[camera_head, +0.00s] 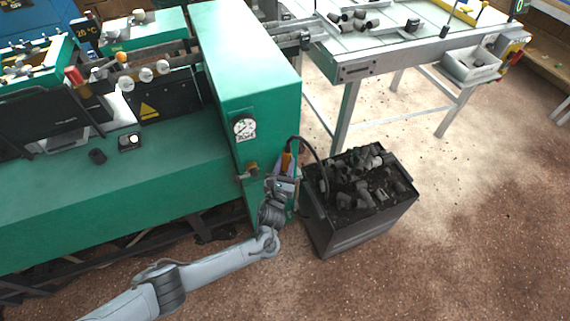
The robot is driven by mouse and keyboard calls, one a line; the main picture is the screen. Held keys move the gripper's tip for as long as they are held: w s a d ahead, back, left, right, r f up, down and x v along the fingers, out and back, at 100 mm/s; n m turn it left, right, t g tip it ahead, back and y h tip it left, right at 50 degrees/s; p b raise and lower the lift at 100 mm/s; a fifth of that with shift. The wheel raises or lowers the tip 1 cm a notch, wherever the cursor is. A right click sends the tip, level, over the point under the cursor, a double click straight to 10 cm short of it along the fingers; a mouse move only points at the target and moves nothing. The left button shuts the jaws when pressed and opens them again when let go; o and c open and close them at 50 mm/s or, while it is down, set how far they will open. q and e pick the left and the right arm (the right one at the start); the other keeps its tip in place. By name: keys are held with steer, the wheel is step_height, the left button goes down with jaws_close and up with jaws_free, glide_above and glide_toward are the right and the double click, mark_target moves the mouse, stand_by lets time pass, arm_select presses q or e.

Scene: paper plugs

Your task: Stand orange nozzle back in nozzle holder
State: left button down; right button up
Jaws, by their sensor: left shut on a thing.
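The orange nozzle (287,161) stands roughly upright beside the right end of the green machine. A black hose (311,147) arches from its top down toward the dark bin. My left gripper (286,182) is shut on the nozzle at its lower part, and the fingers partly cover it. I cannot make out the nozzle holder clearly; the gripper and wrist cover the machine's side just below the nozzle. Whether the nozzle's lower end touches a holder cannot be told. My right gripper is not in view.
The green machine (217,62) carries a gauge (244,128) and a brass valve (251,168) close to my gripper. A dark bin (363,232) full of grey plugs stands just right. A metal table (390,50) stands behind. The floor (470,220) at right is clear.

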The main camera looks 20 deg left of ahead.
arm_select(q)
steer(key=c, duration=0.7)
jaws_free()
